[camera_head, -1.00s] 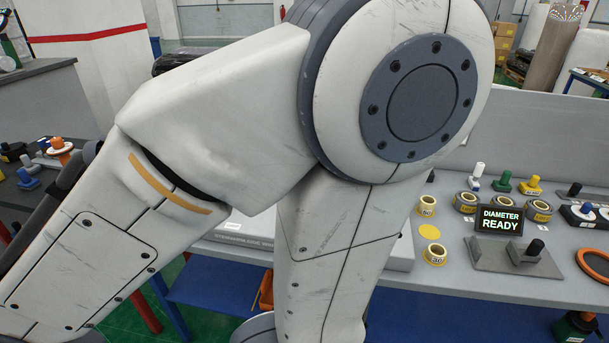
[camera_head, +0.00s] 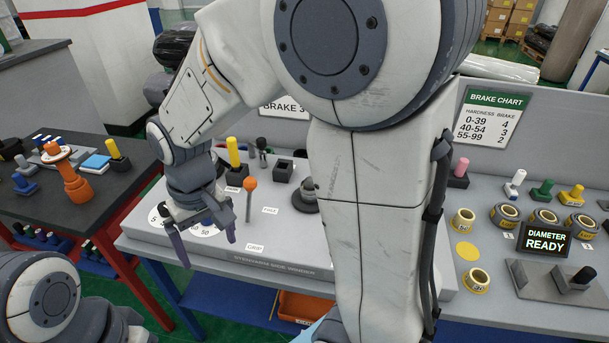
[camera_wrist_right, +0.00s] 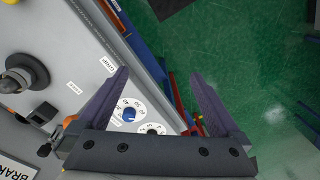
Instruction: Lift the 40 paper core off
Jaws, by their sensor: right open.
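Two short paper cores stand on the right bench in the head view, one at the back (camera_head: 463,219) and one in front (camera_head: 476,281). A yellow disc lies between them. Their printed numbers are too small to read surely, so I cannot tell which is the 40 core. My right gripper (camera_head: 204,243) is open and empty, pointing down over the front left of the grey winder panel, far left of the cores. Its two purple fingers show wide apart in the right wrist view (camera_wrist_right: 157,76). My left gripper is out of view; only part of that arm shows at lower left.
The winder panel (camera_head: 275,262) carries dials, an orange-knobbed lever (camera_head: 250,188) and a yellow-handled block (camera_head: 235,160). The display (camera_head: 545,240) reads DIAMETER READY. A brake chart (camera_head: 490,117) stands at the back. A dark side table (camera_head: 95,205) is at left.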

